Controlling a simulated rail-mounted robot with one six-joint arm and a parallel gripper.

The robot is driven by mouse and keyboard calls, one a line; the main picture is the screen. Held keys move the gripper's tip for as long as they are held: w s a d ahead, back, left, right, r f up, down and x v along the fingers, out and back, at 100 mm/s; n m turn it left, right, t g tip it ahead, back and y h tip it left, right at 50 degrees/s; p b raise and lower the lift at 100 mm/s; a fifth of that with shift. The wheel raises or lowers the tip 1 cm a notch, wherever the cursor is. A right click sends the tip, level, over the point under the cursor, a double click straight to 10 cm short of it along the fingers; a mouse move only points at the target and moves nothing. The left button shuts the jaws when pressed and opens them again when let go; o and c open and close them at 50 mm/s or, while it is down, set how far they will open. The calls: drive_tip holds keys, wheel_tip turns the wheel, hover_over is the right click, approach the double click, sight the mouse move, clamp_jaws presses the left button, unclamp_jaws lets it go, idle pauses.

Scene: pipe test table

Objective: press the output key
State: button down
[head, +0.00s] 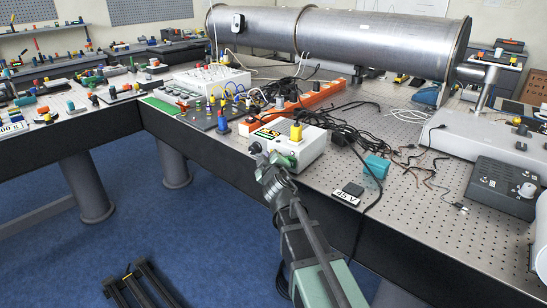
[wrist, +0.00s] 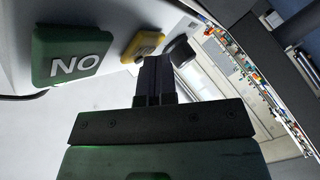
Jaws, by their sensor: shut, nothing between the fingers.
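A white instrument box (head: 312,149) stands at the near edge of the perforated table, with its front panel towards my arm. The wrist view shows that panel close up and turned over. A green key (wrist: 72,54) reads "ON" upside down. A small yellow key (wrist: 143,46) and a dark round knob (wrist: 180,51) are beside it. No label saying output is readable. My gripper (head: 272,165) is at the front panel; its shut, empty fingers (wrist: 154,66) point at the yellow key. I cannot tell whether they touch it. My gripper hides part of the panel in the head view.
A yellow plug block (head: 296,131) sits on the box. An orange power strip (head: 308,97) and black cables lie behind it. A "45 V" block (head: 348,194) and teal block (head: 377,167) lie to the right. Open floor (head: 190,235) is at the left.

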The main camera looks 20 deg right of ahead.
drive_tip(key=shift+s+a, duration=0.5)
drive_tip(key=shift+a, duration=0.1)
drive_tip(key=s+a, duration=0.1)
drive_tip(key=a, duration=0.1)
drive_tip(key=s+a, duration=0.2)
idle(0.6)
idle(0.4)
